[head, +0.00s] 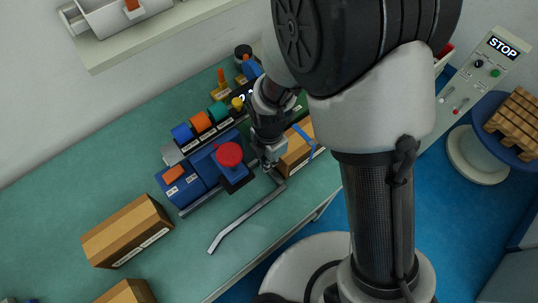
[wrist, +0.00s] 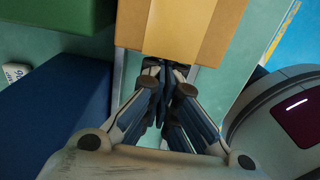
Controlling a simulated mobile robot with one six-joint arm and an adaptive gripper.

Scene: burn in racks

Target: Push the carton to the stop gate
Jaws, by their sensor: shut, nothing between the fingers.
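A brown carton (head: 297,155) lies on the green bench just right of my gripper in the head view, partly hidden by my arm. A blue bar or strip (head: 304,136) shows across it; I cannot tell whether this is the stop gate. My gripper (head: 268,166) is low over the bench at the carton's left end. In the wrist view the carton (wrist: 222,22) fills the top middle, with a lighter band along its centre. My shut, empty gripper (wrist: 166,72) points at its near edge and looks touching or nearly so.
A bent grey guide rail (head: 245,218) runs along the bench front. Another carton (head: 127,231) lies at left. A panel marked STOP (head: 503,47) is at right. The bench's left is mostly clear.

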